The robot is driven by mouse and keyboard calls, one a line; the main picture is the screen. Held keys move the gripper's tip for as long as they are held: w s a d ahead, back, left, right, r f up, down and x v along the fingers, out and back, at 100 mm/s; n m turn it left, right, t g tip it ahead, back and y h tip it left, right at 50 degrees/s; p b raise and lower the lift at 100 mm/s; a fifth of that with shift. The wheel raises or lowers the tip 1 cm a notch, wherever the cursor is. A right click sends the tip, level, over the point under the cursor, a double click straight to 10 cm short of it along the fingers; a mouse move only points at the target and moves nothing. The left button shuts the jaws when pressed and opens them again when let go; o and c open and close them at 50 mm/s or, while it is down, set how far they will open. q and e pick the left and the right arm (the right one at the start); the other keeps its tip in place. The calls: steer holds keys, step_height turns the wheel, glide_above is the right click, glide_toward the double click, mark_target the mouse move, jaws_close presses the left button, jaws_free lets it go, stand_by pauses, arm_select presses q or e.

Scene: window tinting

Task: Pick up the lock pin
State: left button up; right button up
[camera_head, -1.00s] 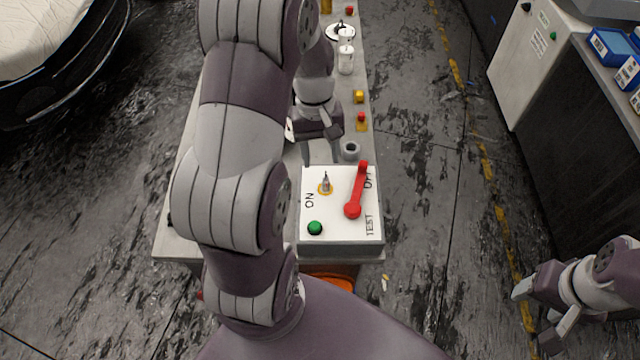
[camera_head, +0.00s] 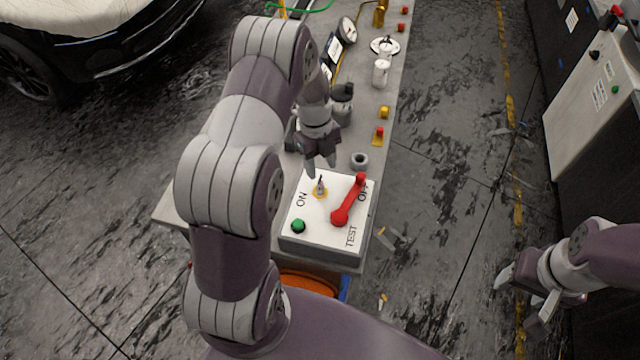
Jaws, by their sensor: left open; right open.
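The lock pin (camera_head: 321,185) is a small grey upright piece in a yellow ring on top of the white switch box (camera_head: 317,250). My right gripper (camera_head: 519,302) is open and empty over the floor at the lower right, away from the table.
The long grey table (camera_head: 180,207) runs away from me. A car (camera_head: 60,50) is at the left and a white cabinet (camera_head: 590,110) at the right.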

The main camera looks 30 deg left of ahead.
mark_target(320, 184)
arm_select(q)
steer(key=shift+d+f, duration=0.35)
steer(key=shift+f, duration=0.2)
steer(key=f+p, duration=0.1)
steer(key=s+f+p, duration=0.1)
steer(key=f, duration=0.1)
steer(key=f+p, duration=0.1)
steer(key=f, duration=0.1)
steer(key=shift+s, duration=0.3)
steer(key=shift+f, duration=0.3)
steer(key=shift+w+d+f, duration=0.1)
steer(key=shift+w+d, duration=0.05)
steer(key=shift+w, duration=0.05)
jaws_close()
steer(key=shift+s, duration=0.1)
